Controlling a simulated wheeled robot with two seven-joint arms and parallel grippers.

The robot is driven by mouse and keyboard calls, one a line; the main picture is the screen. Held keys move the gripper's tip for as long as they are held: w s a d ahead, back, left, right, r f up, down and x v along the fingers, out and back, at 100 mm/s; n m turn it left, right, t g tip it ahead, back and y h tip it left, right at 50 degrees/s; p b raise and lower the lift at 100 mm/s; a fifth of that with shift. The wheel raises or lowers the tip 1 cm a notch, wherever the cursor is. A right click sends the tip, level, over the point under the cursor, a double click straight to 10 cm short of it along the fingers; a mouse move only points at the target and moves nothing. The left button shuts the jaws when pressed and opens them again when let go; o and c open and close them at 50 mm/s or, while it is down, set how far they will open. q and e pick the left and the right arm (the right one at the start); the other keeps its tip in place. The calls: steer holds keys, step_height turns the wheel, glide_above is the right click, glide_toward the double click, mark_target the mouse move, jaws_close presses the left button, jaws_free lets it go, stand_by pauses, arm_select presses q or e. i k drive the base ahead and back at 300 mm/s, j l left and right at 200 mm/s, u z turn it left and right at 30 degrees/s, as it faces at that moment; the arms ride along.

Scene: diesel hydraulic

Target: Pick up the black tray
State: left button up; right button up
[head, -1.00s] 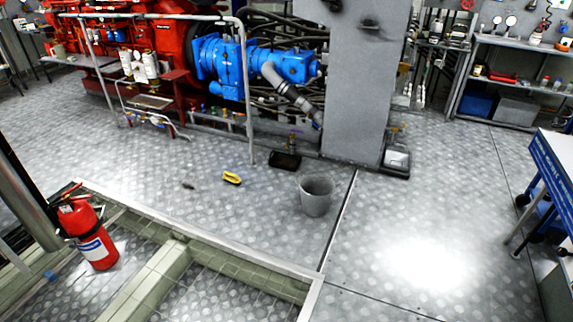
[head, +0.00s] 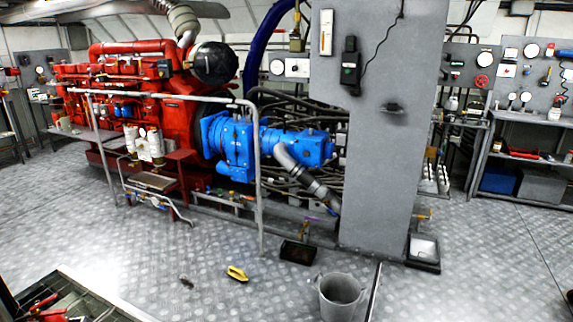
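A small black tray (head: 298,252) lies on the metal floor in the head view, between the railing post and the base of the grey column. A second dark tray with a pale inside (head: 423,250) sits on the floor at the right foot of the column. I cannot tell from the view which one the task names. Neither of my grippers shows, and nothing of my arms is in view near the trays.
A grey bucket (head: 341,298) stands on the floor in front of the small tray. A yellow-handled brush (head: 237,273) lies to its left. A pipe railing (head: 257,180) fronts the red and blue engine (head: 232,145). A grey column (head: 372,140) rises behind. Open floor lies left and right.

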mark_target(292, 252)
steer(key=i+j+u, duration=0.2)
steer(key=i, duration=0.55)
steer(key=i+j+u, duration=0.1)
steer(key=i+u, duration=0.15)
steer(key=i, duration=0.55)
steer(key=i+j+z, duration=0.15)
steer(key=i+z, duration=0.35)
steer(key=i+j+z, duration=0.3)
steer(key=z, duration=0.2)
steer(key=i+j+z, duration=0.45)
steer(key=i+j, duration=0.05)
